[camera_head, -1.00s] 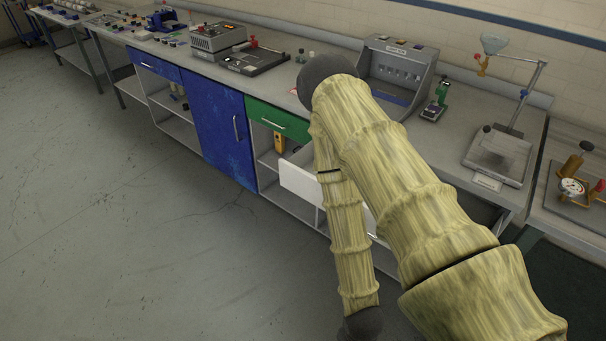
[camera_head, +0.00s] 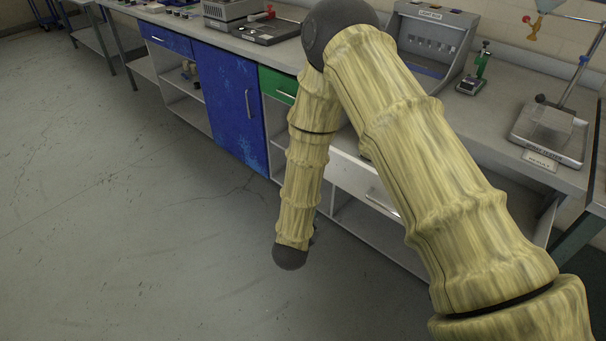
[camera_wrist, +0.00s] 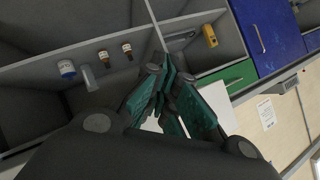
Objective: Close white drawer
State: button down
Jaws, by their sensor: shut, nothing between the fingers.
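The white drawer (camera_head: 362,182) is in the right part of the bench in the head view, with a bar handle on its front. My arm crosses in front of it and hides part of it, so how far it stands out is hard to tell. My gripper (camera_wrist: 172,78) shows in the wrist view with its green-padded fingers together and empty. A white panel (camera_wrist: 220,106), apparently the drawer, shows behind and beside the fingers. Whether they touch it cannot be told. In the head view my gripper is hidden behind my arm.
The green drawer (camera_head: 279,85) and blue cupboard door (camera_head: 232,108) are left of the white drawer. Open shelves hold small bottles (camera_wrist: 67,69) and a yellow item (camera_wrist: 210,36). Instruments stand on the worktop, including a stand (camera_head: 548,132). The floor (camera_head: 120,220) at left is clear.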

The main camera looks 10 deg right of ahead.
jog(key=w+a+r+m+h+b, duration=0.7)
jog(key=a+r+m+h+b, duration=0.25)
jog(key=m+b, duration=0.4)
jog(key=w+d+m+p, duration=0.1)
jog(key=w+d, duration=0.7)
jog(key=d, duration=0.2)
jog(key=shift+w+d+r+m, duration=0.2)
jog(key=shift+w+r+m, duration=0.05)
jog(key=shift+r+m, duration=0.15)
jog(key=shift+y, duration=0.25)
jog(key=shift+d, duration=0.1)
jog(key=b, duration=0.3)
send_over(349, 137)
jog(key=shift+w+d, duration=0.3)
jog(key=shift+d, duration=0.05)
jog(key=shift+d+r, duration=0.1)
jog(key=shift+r, duration=0.1)
jog(key=shift+w+r, duration=0.1)
